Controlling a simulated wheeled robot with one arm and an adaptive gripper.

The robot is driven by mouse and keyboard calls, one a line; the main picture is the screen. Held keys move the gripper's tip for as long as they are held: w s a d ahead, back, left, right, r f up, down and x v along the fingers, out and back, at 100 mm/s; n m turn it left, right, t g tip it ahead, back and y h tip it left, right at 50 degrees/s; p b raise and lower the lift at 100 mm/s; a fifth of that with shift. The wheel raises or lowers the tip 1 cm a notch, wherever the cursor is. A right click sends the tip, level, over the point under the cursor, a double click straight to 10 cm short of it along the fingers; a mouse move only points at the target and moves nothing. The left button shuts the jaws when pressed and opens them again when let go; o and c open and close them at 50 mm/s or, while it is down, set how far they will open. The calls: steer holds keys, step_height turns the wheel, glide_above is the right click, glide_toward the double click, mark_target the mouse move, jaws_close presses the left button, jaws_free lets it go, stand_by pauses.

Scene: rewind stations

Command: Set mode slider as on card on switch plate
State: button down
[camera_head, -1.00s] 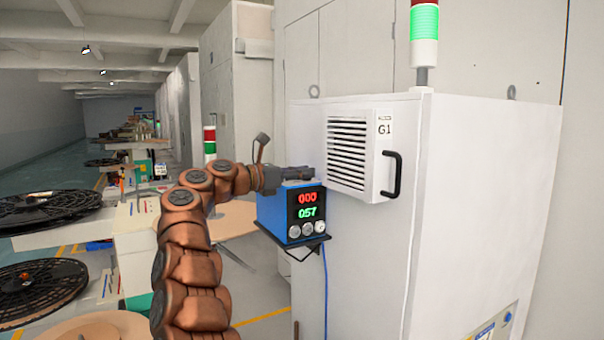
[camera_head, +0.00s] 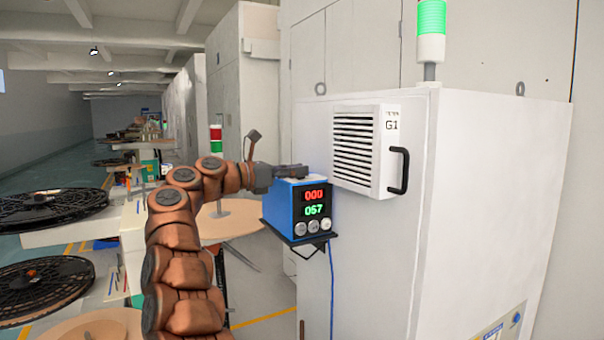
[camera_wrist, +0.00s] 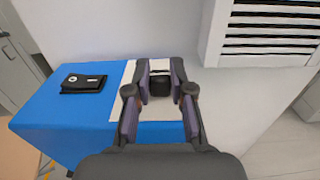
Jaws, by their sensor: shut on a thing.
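The blue box (camera_head: 284,212) stands on a bracket at the cabinet's side, with a red 000 and a green 057 on its front. A pale switch plate (camera_wrist: 160,112) lies on its top. In the wrist view my gripper (camera_wrist: 160,80) is shut on a small black slider knob (camera_wrist: 160,88) on this plate, one finger on each side. In the head view my gripper (camera_head: 291,172) lies low over the box top. The plate's markings are hidden or too small to read. I cannot make out a card with a setting.
A black rocker switch (camera_wrist: 83,83) sits on the box top, left of the plate. A louvred vent cover (camera_head: 358,150) marked G1, with a black handle (camera_head: 398,171), juts out close by on the right. Black reels (camera_head: 45,280) stand at the left.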

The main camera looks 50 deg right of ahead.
steer(key=shift+w+a, duration=0.1)
steer(key=shift+a, duration=0.05)
steer(key=c, duration=1.2)
jaws_free()
steer(key=shift+o, duration=1)
steer(key=shift+w+a, duration=0.1)
steer(key=shift+a, duration=0.05)
steer(key=v, duration=1.1)
steer(key=shift+a, duration=0.4)
